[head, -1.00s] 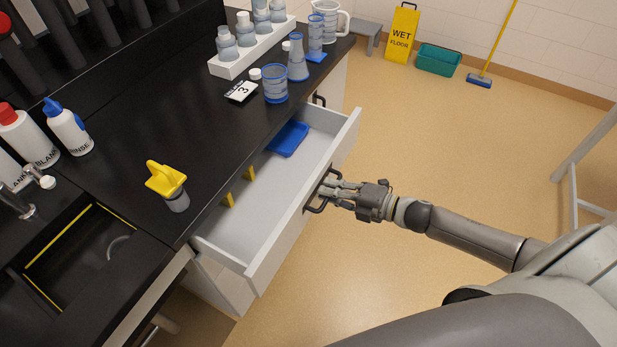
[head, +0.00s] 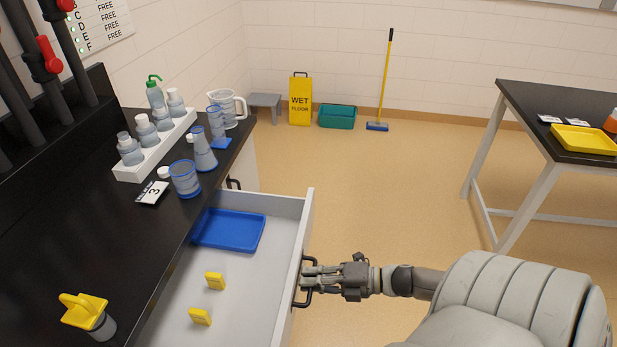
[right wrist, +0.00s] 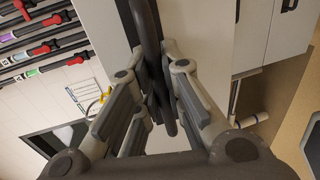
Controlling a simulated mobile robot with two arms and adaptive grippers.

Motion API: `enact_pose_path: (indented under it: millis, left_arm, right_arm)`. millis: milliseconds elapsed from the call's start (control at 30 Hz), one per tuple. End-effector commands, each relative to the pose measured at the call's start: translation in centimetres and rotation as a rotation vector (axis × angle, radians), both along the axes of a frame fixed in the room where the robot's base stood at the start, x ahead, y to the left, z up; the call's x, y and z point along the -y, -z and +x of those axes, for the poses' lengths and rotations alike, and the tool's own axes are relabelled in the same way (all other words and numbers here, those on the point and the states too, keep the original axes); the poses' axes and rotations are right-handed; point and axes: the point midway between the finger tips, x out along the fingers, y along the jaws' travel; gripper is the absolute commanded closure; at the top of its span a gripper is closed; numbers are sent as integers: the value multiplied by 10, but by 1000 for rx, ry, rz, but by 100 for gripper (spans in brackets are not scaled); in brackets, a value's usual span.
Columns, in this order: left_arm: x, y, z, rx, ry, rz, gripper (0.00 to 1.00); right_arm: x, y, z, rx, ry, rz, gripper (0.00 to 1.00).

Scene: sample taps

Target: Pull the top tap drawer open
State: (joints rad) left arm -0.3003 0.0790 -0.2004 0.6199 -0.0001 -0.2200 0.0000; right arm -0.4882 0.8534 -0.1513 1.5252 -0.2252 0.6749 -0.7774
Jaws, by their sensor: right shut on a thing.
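The top tap drawer (head: 230,262) stands well open from under the black bench in the head view. Its inside shows a blue tray (head: 229,230) at the far end and two small yellow pieces (head: 215,281) nearer. My right gripper (head: 306,280) is shut on the dark drawer handle (head: 303,293) at the drawer's front face. In the right wrist view, the fingers (right wrist: 160,105) close around the dark handle bar (right wrist: 150,45). My left gripper is not in view.
The black bench (head: 75,220) carries a bottle rack (head: 155,145), a beaker (head: 184,180), a number 3 card (head: 151,192) and a yellow-topped item (head: 85,313). A second table (head: 540,125) stands at the right.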

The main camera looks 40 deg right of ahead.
Motion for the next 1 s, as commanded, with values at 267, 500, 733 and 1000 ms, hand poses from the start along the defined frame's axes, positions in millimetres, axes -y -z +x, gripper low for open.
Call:
enact_pose_path:
  millis: [267,500,733,1000]
  left_arm:
    - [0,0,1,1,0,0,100]
    - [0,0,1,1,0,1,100]
    - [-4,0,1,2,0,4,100]
    - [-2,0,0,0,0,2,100]
  right_arm:
    - [0,0,0,-1,0,-1,75]
    - [0,0,0,0,0,0,69]
    - [3,0,-5,-2,1,-1,69]
    - [29,-8,-38,-6,1,-2,69]
